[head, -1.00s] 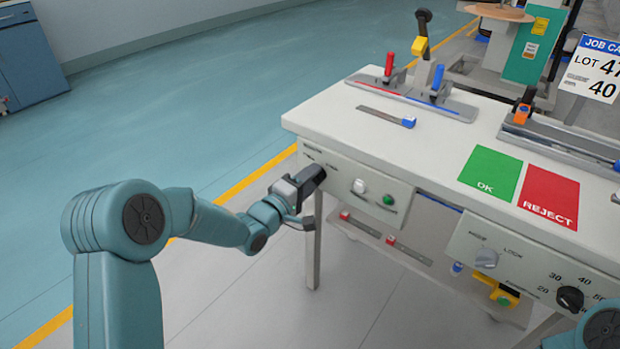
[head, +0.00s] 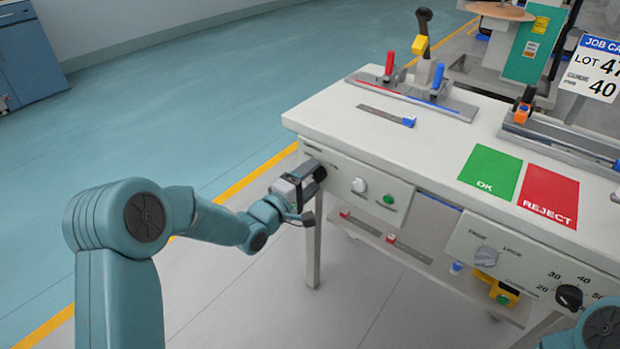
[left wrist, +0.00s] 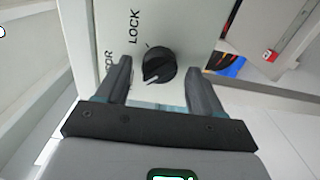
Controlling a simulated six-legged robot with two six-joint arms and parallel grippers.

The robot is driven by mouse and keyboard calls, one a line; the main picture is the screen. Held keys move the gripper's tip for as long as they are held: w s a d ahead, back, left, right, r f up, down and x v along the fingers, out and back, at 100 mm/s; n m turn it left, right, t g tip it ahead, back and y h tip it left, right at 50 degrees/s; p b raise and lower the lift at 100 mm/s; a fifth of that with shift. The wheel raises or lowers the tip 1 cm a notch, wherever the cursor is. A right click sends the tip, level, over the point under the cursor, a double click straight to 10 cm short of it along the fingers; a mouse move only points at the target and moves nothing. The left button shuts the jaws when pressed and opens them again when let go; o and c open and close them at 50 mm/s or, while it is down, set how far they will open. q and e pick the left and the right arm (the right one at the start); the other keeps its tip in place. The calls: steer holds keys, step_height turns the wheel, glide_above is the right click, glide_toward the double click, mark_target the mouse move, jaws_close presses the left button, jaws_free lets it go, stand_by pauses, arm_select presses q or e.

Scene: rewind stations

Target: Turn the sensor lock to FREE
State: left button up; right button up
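The sensor lock is a black knob (left wrist: 159,65) with a pale pointer mark, on a light panel in the left wrist view. The word LOCK is printed beside it, and a label ending in "OR" is partly covered by a finger. My left gripper (left wrist: 160,82) is open, with one finger on each side of the knob; I cannot tell whether they touch it. In the head view my left gripper (head: 312,182) is at the left end of the bench's front panel and hides this knob. My right gripper is out of view.
The left panel also bears a white knob (head: 359,185) and a green button (head: 388,199). A right panel has a grey knob (head: 486,256) and a black dial (head: 569,297). Green OK (head: 490,172) and red REJECT (head: 549,194) pads lie on the bench top (head: 345,125).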

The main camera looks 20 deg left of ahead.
arm_select(q)
steer(key=p+v, duration=0.2)
steer(key=v, duration=1.4)
steer(key=shift+s, duration=0.2)
